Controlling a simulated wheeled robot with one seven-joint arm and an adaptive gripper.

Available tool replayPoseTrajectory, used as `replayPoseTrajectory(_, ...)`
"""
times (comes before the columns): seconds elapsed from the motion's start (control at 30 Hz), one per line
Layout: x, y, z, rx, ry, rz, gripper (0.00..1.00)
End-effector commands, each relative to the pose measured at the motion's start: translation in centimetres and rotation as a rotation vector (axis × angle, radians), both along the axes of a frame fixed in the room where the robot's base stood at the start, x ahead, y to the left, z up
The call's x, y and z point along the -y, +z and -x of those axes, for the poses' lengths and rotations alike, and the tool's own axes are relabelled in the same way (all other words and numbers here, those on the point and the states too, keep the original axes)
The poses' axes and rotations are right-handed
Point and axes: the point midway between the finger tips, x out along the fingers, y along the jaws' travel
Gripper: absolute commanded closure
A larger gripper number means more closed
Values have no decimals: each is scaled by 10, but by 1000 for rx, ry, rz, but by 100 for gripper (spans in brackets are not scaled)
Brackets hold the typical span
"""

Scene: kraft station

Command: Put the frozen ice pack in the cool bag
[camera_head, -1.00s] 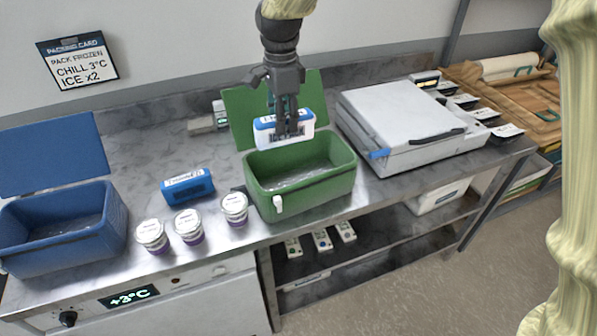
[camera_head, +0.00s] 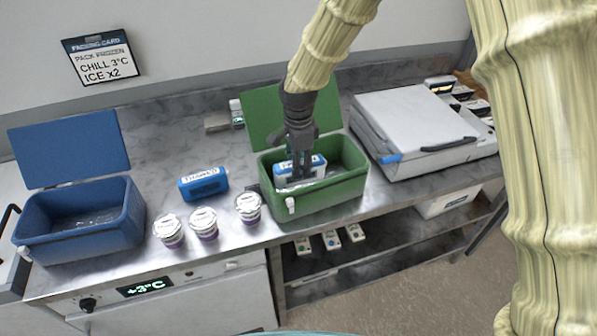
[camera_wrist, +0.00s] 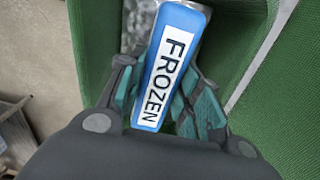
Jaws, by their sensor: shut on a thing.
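The ice pack (camera_head: 318,164) is blue and white, and its label reads FROZEN in the wrist view (camera_wrist: 168,70). My gripper (camera_head: 296,176) is shut on it, with one finger on each side in the wrist view (camera_wrist: 165,85). The pack is inside the open green cool bag (camera_head: 330,198), below its rim and tilted. I cannot tell whether it touches the bottom. The green wall (camera_wrist: 103,35) shows beside it. A second open cool bag, blue (camera_head: 85,243), stands at the left.
A second blue pack (camera_head: 203,184), apparently labelled THAWED, lies between the bags. Several lidded cups (camera_head: 204,224) stand along the front edge. A grey-lidded case (camera_head: 415,125) is close at the green bag's right. A packing card (camera_head: 103,58) hangs on the wall.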

Motion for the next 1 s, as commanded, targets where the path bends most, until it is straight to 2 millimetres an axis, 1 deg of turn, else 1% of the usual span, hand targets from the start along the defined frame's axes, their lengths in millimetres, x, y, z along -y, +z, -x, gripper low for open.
replayPoseTrajectory(0.17, 0, -9, 0, -1, 1, -1, 100)
replayPoseTrajectory(0.43, 0, -37, 0, -1, 1, -1, 100)
replayPoseTrajectory(0.87, 0, -43, 0, 1, 0, 0, 100)
replayPoseTrajectory(0.9, 0, -43, 0, 0, 0, -1, 59)
replayPoseTrajectory(0.97, 0, -43, 0, 0, 0, -1, 48)
replayPoseTrajectory(1.0, 0, -43, 0, 0, 0, -1, 45)
